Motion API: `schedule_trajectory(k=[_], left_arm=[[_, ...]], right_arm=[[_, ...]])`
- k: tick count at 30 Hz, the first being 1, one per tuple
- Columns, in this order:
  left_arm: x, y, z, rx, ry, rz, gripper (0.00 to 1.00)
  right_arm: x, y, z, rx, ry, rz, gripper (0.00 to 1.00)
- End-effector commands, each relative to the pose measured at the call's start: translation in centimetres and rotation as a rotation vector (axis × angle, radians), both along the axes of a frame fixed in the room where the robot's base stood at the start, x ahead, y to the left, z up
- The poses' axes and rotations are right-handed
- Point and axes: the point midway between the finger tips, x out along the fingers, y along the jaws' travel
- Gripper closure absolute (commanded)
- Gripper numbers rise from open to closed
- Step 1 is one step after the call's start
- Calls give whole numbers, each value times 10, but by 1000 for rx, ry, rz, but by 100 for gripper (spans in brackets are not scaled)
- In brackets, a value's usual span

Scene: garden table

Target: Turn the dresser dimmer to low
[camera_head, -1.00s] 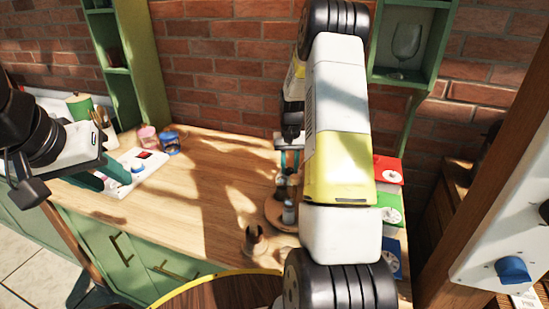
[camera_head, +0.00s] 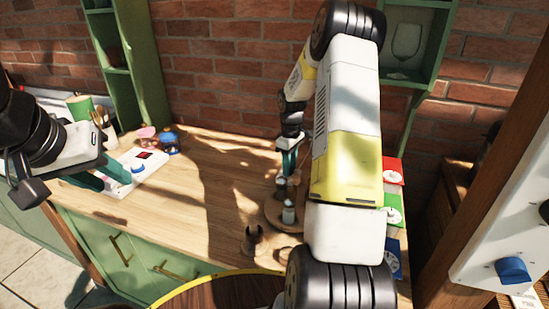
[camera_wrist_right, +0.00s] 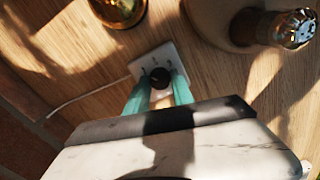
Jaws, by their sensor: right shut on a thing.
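The dresser dimmer (camera_wrist_right: 143,69) is a small white plate with marks and a cable, lying on the wooden top. Its black knob (camera_wrist_right: 160,78) is between the teal fingers of my right gripper (camera_wrist_right: 161,90), which is shut on it. In the head view my right gripper (camera_head: 288,162) points down at the back of the wooden top; the dimmer cannot be made out there. My left gripper (camera_head: 101,178) is open and empty at the left, beside a white box (camera_head: 150,165) with a blue knob and red display.
A round wooden tray (camera_head: 275,216) with small items stands just in front of my right gripper. A brass-coloured round object (camera_wrist_right: 121,8) is close to the dimmer. The middle of the wooden top (camera_head: 205,185) is clear.

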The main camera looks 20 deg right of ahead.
Motion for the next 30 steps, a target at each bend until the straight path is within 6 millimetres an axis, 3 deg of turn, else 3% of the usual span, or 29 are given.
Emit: schedule_trajectory(k=[12, 28, 29, 30], left_arm=[[0, 0, 0, 0, 0, 0, 64], [0, 0, 0, 0, 0, 0, 64], [0, 0, 0, 0, 0, 0, 64], [0, 0, 0, 0, 0, 0, 64]], right_arm=[[1, -1, 1, -1, -2, 181, 100], [1, -1, 1, -2, -3, 205, 100], [1, -1, 1, -2, -3, 205, 70], [1, -1, 1, -2, -3, 204, 62]])
